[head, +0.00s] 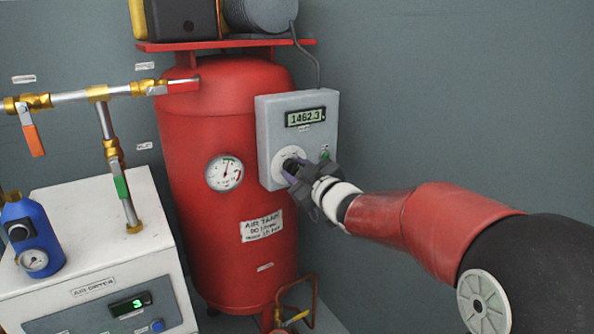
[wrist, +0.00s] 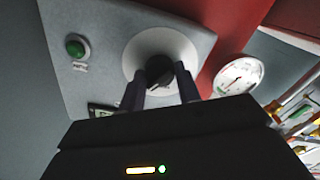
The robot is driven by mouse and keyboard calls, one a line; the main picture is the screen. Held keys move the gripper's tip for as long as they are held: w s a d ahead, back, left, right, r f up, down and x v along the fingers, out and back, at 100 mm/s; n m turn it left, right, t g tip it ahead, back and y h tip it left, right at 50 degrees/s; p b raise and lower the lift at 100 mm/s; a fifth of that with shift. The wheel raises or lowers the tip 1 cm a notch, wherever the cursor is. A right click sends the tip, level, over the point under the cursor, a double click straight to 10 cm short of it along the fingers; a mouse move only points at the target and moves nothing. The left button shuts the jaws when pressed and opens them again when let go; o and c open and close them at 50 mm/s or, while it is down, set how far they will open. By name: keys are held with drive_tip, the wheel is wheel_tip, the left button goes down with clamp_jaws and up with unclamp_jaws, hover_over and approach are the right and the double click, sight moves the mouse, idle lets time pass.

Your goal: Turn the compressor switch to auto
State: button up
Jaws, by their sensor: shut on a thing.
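The compressor switch is a black rotary knob (wrist: 159,71) on a round white dial plate (head: 283,156). The plate is on the grey control box (head: 265,125) fixed to the front of the red air tank. My gripper (head: 293,168) reaches in from the right in the head view and is shut on the knob. In the wrist view my two dark fingers (wrist: 160,85) stand on either side of the knob. The fingers and gripper body hide part of the dial, so the knob's pointing direction and the dial lettering cannot be read.
The box has a display reading 1462.3 (head: 305,117) and a green button (wrist: 75,47) near the knob. A pressure gauge (head: 224,172) sits on the red tank (head: 200,130). Left are metal pipes with valve handles (head: 33,140) and the white air dryer (head: 75,235).

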drive_tip(key=shift+f, duration=0.1)
drive_tip(key=o, duration=1)
drive_tip(key=shift+s+d, duration=0.1)
drive_tip(key=v, duration=0.7)
drive_tip(key=shift+s+d, duration=0.15)
drive_tip(key=shift+s, duration=0.1)
drive_tip(key=s+d+f+m+g+h, duration=0.35)
drive_tip(key=s+d+m+h, duration=0.55)
drive_tip(key=s+d+h, duration=0.4)
drive_tip(key=s+f+m+g+y, duration=0.1)
drive_tip(key=s+f+g, duration=0.1)
drive_tip(key=s, duration=0.3)
drive_tip(key=s+f+m+g+y, duration=0.1)
drive_tip(key=s+f, duration=0.2)
drive_tip(key=s, duration=0.2)
drive_tip(key=s+f+m+g+y, duration=0.1)
drive_tip(key=s+f+g, duration=0.1)
drive_tip(key=s, duration=0.4)
drive_tip(key=shift+d+f+m+g, duration=0.3)
drive_tip(key=shift+d+f+g, duration=0.05)
drive_tip(key=shift+f, duration=0.4)
